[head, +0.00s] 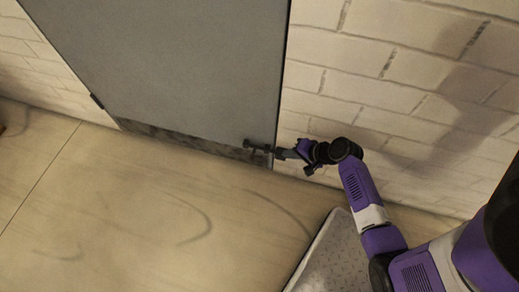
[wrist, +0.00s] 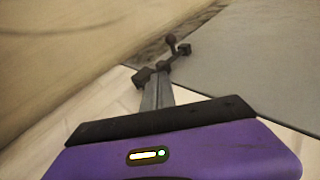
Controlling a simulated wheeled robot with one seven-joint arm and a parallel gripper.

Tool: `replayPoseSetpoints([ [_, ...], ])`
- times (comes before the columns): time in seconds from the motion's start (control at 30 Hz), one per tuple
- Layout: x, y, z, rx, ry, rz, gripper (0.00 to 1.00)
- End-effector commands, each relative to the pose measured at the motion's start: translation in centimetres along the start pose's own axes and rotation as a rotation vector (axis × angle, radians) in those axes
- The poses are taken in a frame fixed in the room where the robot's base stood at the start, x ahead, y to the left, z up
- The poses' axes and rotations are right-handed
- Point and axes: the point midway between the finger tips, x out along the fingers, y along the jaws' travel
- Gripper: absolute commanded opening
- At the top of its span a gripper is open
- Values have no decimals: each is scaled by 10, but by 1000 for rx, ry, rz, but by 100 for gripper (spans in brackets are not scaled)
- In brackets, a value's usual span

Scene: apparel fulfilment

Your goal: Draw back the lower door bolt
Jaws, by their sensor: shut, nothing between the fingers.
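The lower door bolt (head: 255,146) is a small dark bar low on the grey door (head: 185,65), close to the door's right edge. In the wrist view the bolt (wrist: 173,47) shows a rounded knob and lies just beyond my fingertips. My gripper (head: 279,153) is at the door's right edge, beside the bolt's right end. In the wrist view my gripper (wrist: 155,86) has its grey fingers together and empty, with the tips at or very near a dark bracket piece. I cannot tell whether they touch it.
A white brick wall (head: 380,85) stands right of the door, close behind my arm. A dark hinge (head: 97,101) is on the door's left edge. The pale floor (head: 130,215) in front of the door is clear, with dark curved scuff marks.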

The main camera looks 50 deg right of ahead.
Motion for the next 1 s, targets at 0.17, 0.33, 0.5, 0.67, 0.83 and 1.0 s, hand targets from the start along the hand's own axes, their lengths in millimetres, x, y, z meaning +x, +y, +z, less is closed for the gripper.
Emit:
replayPoseSetpoints([
  [0.17,0,3,22,46,-84,4,0],
  [0.33,0,4,24,56,-94,9,0],
  [0.5,0,4,24,54,-92,9,0],
  [0.67,8,5,25,53,-92,9,0],
  [0.83,34,6,27,53,-93,8,0],
  [1.0,68,7,30,53,-92,8,0],
])
